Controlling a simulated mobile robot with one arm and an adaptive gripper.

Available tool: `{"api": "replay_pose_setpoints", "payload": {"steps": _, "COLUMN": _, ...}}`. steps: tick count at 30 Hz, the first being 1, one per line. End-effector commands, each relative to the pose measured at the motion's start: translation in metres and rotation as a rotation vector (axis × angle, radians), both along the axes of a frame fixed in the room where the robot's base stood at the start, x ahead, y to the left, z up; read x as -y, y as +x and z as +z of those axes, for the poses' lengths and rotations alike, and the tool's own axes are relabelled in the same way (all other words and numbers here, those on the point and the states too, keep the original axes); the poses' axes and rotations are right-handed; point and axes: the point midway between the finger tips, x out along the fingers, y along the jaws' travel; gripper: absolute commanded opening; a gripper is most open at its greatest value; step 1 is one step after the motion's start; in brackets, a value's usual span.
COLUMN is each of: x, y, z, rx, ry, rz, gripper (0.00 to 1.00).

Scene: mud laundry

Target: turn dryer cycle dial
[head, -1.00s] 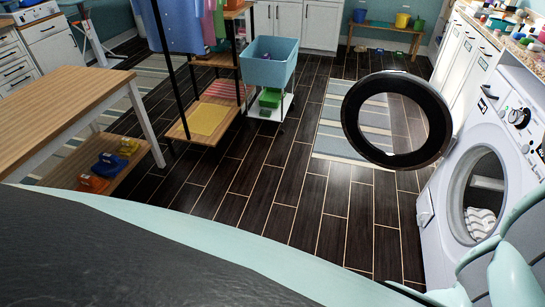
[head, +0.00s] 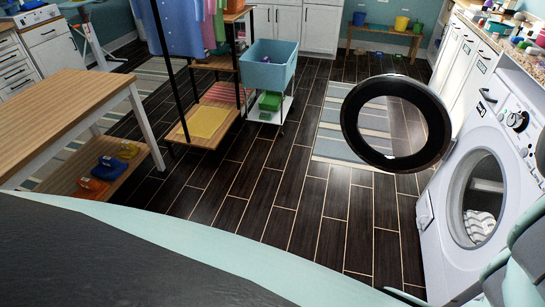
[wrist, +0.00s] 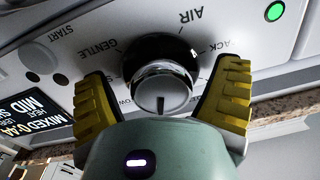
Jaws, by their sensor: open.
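The cycle dial (wrist: 163,85), a round knob with a chrome face and dark skirt, shows upside down in the wrist view. Printed words around it include AIR and GENTLE. A dark pointer mark on the knob faces the bottom of the picture. My gripper (wrist: 164,72) is open, with one yellow-and-black finger on each side of the dial. Whether the fingers touch the knob is not clear.
The machine's round door (head: 436,106) stands open over the floor; striped laundry (head: 480,224) lies inside. In the wrist view, a lit display (wrist: 44,107), a START button (wrist: 36,58) and a green light (wrist: 274,11) flank the dial. A wooden table (head: 75,105) stands left.

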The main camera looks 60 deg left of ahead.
Motion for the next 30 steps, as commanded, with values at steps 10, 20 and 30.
{"api": "replay_pose_setpoints", "payload": {"steps": 10, "x": -0.0013, "y": 0.0013, "z": -0.0001, "rx": 0.000, "ry": 0.000, "rz": 0.004, "gripper": 0.77}}
{"api": "replay_pose_setpoints", "payload": {"steps": 20, "x": -0.0012, "y": 0.0011, "z": -0.0001, "rx": 0.000, "ry": 0.000, "rz": 0.003, "gripper": 0.43}}
{"api": "replay_pose_setpoints", "payload": {"steps": 30, "x": -0.0013, "y": 0.0017, "z": 0.0000, "rx": 0.000, "ry": 0.000, "rz": 0.004, "gripper": 0.20}}
